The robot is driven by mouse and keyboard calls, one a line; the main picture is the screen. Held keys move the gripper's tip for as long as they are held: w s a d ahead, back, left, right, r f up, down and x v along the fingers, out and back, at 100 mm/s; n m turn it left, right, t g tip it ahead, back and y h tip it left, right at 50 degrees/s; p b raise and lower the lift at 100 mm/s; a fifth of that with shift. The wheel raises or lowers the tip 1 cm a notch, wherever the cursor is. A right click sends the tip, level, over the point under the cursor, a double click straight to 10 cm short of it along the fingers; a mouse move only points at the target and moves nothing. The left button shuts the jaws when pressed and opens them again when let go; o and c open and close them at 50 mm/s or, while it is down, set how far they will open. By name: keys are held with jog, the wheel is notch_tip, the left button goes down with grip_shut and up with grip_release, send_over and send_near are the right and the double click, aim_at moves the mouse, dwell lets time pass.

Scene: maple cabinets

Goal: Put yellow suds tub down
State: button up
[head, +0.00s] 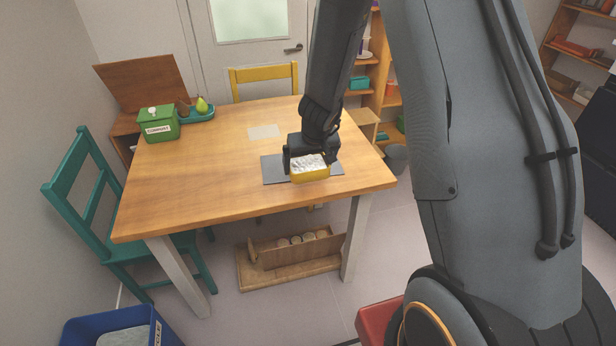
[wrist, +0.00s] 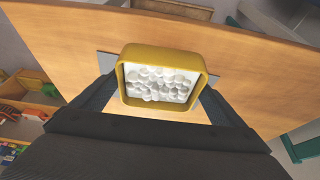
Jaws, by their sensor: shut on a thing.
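The yellow suds tub (head: 311,174) is a small yellow box with white foam on top. My gripper (head: 312,166) is shut on it from above, over the grey mat (head: 273,169) on the wooden table. In the wrist view the yellow suds tub (wrist: 162,80) sits between the two fingers of my gripper (wrist: 160,98), with its foam facing the camera. The mat shows on both sides of the tub. I cannot tell whether the tub touches the mat or is held just above it.
A green compost bin (head: 158,123) and a teal tray (head: 197,114) with a pear stand at the table's back left. A pale sheet (head: 264,131) lies behind the mat. The table's left and middle are clear. Chairs (head: 75,190) stand at the left and back.

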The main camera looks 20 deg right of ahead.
jog(key=shift+f+b, duration=1.95)
jog(key=shift+b, duration=0.55)
jog(key=shift+f+b, duration=0.45)
jog(key=shift+b, duration=0.15)
jog(key=o, duration=1)
jog(key=shift+r, duration=0.15)
